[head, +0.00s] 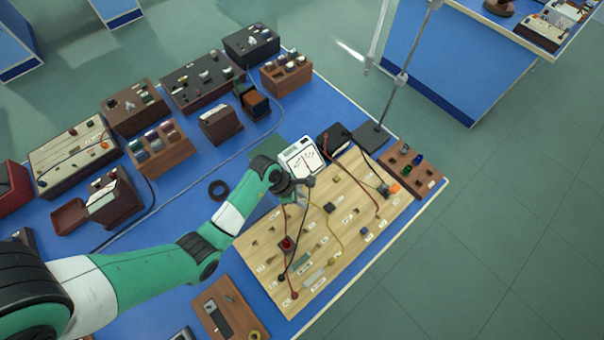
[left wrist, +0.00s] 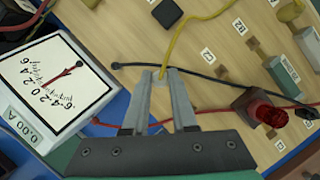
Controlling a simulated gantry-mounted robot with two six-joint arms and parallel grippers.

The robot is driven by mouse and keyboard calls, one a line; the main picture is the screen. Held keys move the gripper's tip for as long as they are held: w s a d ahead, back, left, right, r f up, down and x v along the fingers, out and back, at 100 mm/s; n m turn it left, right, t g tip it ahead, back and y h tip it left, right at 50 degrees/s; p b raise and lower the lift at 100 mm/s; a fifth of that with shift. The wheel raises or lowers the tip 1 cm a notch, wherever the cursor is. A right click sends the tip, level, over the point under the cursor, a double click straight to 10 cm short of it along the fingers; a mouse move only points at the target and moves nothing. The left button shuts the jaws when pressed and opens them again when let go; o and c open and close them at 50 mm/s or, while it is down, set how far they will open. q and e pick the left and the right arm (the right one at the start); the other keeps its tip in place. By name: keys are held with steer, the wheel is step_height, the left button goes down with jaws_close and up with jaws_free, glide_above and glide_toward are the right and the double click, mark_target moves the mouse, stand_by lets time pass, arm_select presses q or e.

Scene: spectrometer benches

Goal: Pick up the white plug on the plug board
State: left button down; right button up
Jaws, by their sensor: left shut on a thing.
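The plug board (head: 396,207) is a pale wooden panel with printed labels, sockets and coloured cables on the blue bench. My left gripper (head: 310,182) is over the board's upper left part, beside the white meter. In the left wrist view my left gripper (left wrist: 160,76) is shut on a small pale plug (left wrist: 160,80), the white plug. A yellow cable (left wrist: 178,50) runs up from it. The fingers hide most of the plug, and I cannot tell whether it still touches the board. My right gripper is not in view.
The white meter (head: 301,159) stands close beside my gripper; its face also shows in the left wrist view (left wrist: 62,82). A black cable (left wrist: 200,72) passes just beyond the fingertips. A red knob (left wrist: 268,112) is to the right. A stand base (head: 371,137) is behind the board.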

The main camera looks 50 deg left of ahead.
arm_select(q)
steer(key=r+p, duration=0.1)
steer(key=r, duration=0.1)
steer(key=s+r+p, duration=0.1)
steer(key=r, duration=0.1)
steer(key=shift+d, duration=0.15)
steer(key=s+d+r+p, duration=0.3)
steer(key=s+r+p, duration=0.4)
steer(key=s+r, duration=0.3)
steer(key=shift+s+d+r+p, duration=0.25)
steer(key=shift+s+r+p, duration=0.15)
steer(key=shift+s, duration=0.8)
